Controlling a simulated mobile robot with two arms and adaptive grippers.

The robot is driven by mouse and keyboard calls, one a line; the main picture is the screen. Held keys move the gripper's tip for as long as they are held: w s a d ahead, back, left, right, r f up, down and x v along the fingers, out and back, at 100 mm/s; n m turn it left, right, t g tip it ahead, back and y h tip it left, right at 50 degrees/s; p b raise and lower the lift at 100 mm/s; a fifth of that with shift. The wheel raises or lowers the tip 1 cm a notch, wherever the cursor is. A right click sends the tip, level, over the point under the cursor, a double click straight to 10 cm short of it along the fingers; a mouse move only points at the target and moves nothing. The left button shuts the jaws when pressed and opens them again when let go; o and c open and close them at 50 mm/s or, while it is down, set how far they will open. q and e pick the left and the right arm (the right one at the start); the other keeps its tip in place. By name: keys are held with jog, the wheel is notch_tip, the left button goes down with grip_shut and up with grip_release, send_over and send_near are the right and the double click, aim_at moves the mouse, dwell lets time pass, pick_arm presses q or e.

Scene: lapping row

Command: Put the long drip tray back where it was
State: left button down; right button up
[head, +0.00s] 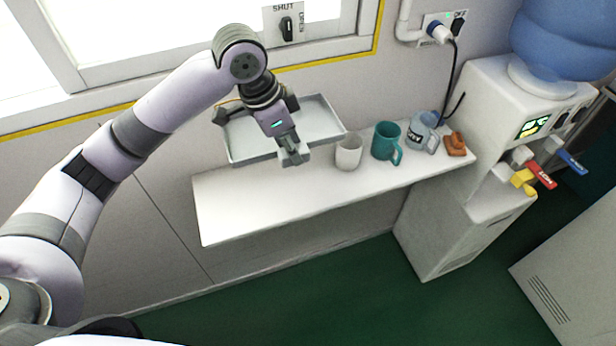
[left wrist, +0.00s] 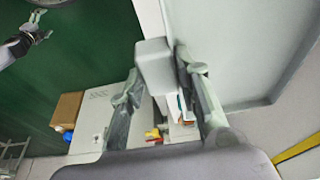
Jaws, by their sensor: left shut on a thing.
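The long drip tray (head: 234,157) is a shallow grey tray with a raised rim. It appears above the back left part of the white shelf (head: 225,215), near the wall. Whether it touches the shelf I cannot tell. My left gripper (head: 293,158) is shut on the tray at its front side. In the left wrist view a light grey block (left wrist: 155,66) sits between its fingers, and the tray (left wrist: 235,55) spreads to the right. My right gripper (left wrist: 42,38) shows small at the top left of the wrist view, its jaws unclear.
A white cup (head: 348,154), a teal mug (head: 385,142), a grey-blue mug (head: 420,132) and a brown object (head: 455,144) line the shelf's right part. A water dispenser (head: 480,90) stands beyond. The shelf's front left is clear.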

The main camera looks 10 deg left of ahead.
aim_at(291, 165)
pick_arm(q)
jog(key=f, duration=0.5)
jog(key=shift+s, duration=0.25)
jog(key=f, duration=0.7)
jog(key=shift+w+p, duration=0.25)
jog(key=shift+p, duration=0.15)
notch_tip(291, 165, down, 4)
jog(key=shift+r, duration=0.2)
jog(key=shift+f, duration=0.3)
pick_arm(e)
jog(key=shift+s+a+r, duration=0.15)
jog(key=shift+s+r, duration=0.15)
jog(key=shift+s, duration=0.2)
jog(key=shift+s+a+r, duration=0.15)
jog(key=shift+s+r, duration=0.1)
jog(key=shift+s, duration=0.2)
pick_arm(q)
jog(key=shift+f, duration=0.1)
pick_arm(e)
jog(key=shift+w, duration=0.1)
